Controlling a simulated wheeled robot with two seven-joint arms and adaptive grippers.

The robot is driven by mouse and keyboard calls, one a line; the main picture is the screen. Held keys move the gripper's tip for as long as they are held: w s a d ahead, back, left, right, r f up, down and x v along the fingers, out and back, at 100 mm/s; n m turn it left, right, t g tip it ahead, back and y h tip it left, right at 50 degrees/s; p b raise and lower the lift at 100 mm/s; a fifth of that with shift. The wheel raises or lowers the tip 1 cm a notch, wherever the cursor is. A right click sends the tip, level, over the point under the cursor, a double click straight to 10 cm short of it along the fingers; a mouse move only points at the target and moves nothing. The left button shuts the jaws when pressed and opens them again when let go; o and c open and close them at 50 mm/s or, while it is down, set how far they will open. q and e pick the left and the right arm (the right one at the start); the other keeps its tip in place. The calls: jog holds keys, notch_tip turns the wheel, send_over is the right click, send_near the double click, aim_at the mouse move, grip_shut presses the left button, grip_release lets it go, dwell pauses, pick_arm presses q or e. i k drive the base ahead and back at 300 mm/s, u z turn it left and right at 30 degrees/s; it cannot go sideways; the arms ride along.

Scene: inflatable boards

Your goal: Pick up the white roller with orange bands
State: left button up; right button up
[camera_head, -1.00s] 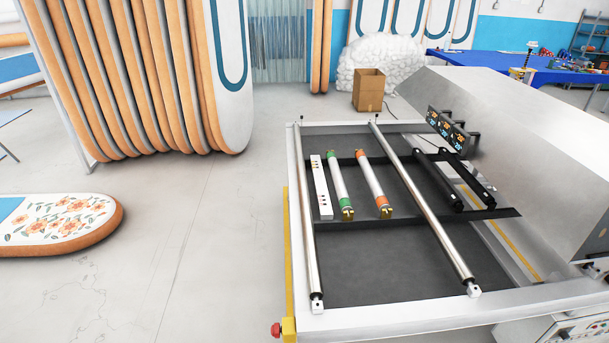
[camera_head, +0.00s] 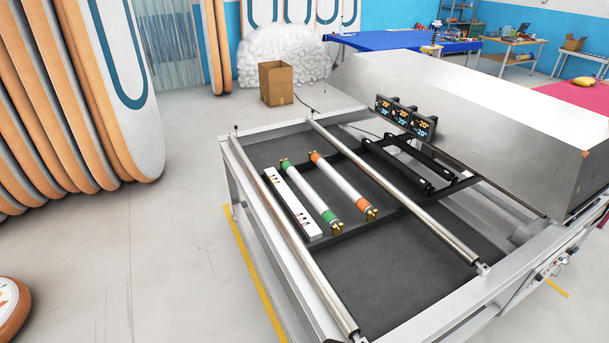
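The white roller with orange bands (camera_head: 341,184) lies on the machine's black cross frame, between the two long metal rods. Its orange bands and brass-coloured ends show at both ends. A white roller with green bands (camera_head: 309,193) lies just left of it, roughly parallel and apart. A white bar with small dark slots (camera_head: 292,204) lies left of the green-banded roller. Neither of my grippers is in view.
The machine's grey metal frame (camera_head: 233,158) surrounds the rollers. Long metal rods (camera_head: 388,189) run on both sides. A large metal housing (camera_head: 470,120) with digital displays (camera_head: 405,114) stands at the right. Inflatable boards (camera_head: 130,90) stand at the left. Floor between is clear.

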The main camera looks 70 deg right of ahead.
aim_at(363, 204)
jog(key=i, duration=1.2)
jog(key=z, duration=2.3)
jog(key=i, duration=0.95)
jog(key=z, duration=0.05)
